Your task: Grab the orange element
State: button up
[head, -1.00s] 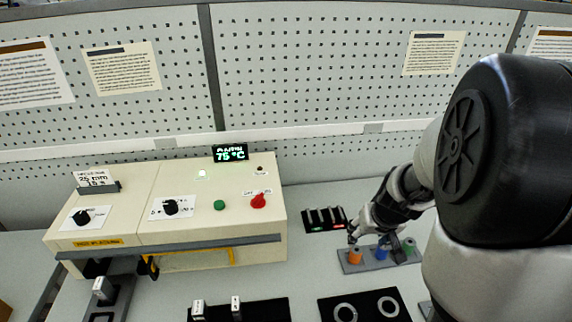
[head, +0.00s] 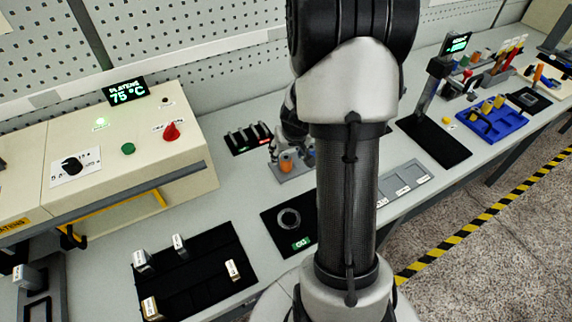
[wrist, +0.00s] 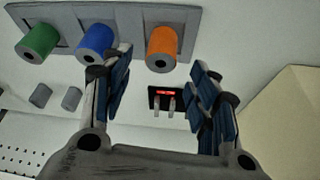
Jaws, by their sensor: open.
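The orange element (head: 286,160), a short cylinder with a hole in its end, is on a grey holder plate (head: 285,174). In the wrist view the orange element (wrist: 164,44) sits at the right end of the plate (wrist: 131,13), beside a blue element (wrist: 95,40) and a green element (wrist: 39,40). My gripper (wrist: 158,85) is open and empty. Its left finger overlaps the blue element's lower edge in the picture. The orange element appears between the fingers' lines, beyond the tips. In the head view my arm hides the rest of the plate, and my gripper (head: 291,142) is beside the orange element.
A black rack with a red light (head: 248,138) stands just left of the gripper. A beige machine (head: 130,170) is at left. A black mat with a ring (head: 289,218) lies in front, and a blue tray (head: 493,121) is far right.

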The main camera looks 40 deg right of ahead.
aim_at(286, 157)
jog(key=b+x, duration=0.2)
jog(key=x, duration=0.2)
jog(key=shift+f, duration=0.35)
jog(key=c, duration=1.2)
jog(key=shift+o, duration=0.2)
jog(key=shift+r, duration=0.15)
